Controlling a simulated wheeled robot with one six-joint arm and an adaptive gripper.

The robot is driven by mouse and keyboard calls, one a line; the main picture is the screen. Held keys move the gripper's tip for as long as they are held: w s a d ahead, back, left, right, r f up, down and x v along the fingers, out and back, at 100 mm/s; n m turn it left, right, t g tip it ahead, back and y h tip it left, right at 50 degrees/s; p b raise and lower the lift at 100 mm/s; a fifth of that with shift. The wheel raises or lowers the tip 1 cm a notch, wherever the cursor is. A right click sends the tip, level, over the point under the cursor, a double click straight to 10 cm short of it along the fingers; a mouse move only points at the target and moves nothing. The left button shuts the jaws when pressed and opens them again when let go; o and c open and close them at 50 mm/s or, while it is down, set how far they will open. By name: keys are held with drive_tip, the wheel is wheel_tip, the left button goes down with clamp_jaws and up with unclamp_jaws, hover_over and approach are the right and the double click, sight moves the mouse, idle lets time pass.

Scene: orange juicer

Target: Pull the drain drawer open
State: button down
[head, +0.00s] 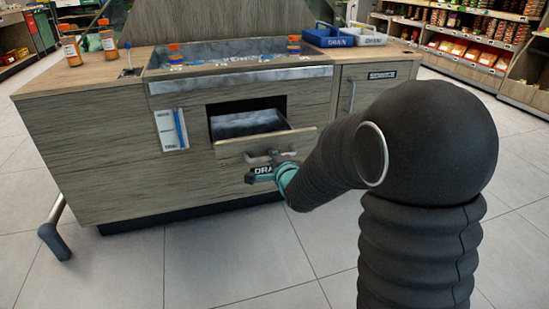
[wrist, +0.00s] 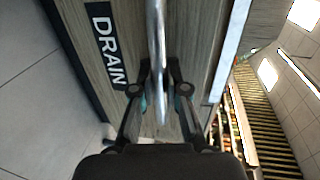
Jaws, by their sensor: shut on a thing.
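The drain drawer (head: 304,136) is a wood-fronted drawer in the cabinet, pulled part of the way out, with its grey inside showing behind the front. Its metal bar handle (wrist: 157,50) runs up the middle of the wrist view, beside the black DRAIN label (wrist: 106,45). My gripper (head: 262,170) is in front of the drawer in the head view. In the wrist view my gripper (wrist: 159,92) has its two fingers on either side of the handle, shut on it. Part of the label and handle is hidden by my gripper in the head view.
The wooden counter (head: 60,82) holds a recessed basin with ice and bottles. Orange bottles (head: 108,40) stand at its left. Blue (head: 327,37) and white bins stand at the right. A second door with a handle (head: 351,97) is right of the drawer. The floor (head: 210,262) in front is clear.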

drive_tip(key=c, duration=1.2)
unclamp_jaws()
drive_tip(key=shift+a, duration=0.15)
drive_tip(key=shift+d, duration=0.3)
drive_tip(key=shift+d, duration=0.1)
drive_tip(key=v, duration=1.2)
drive_tip(key=shift+f, duration=0.1)
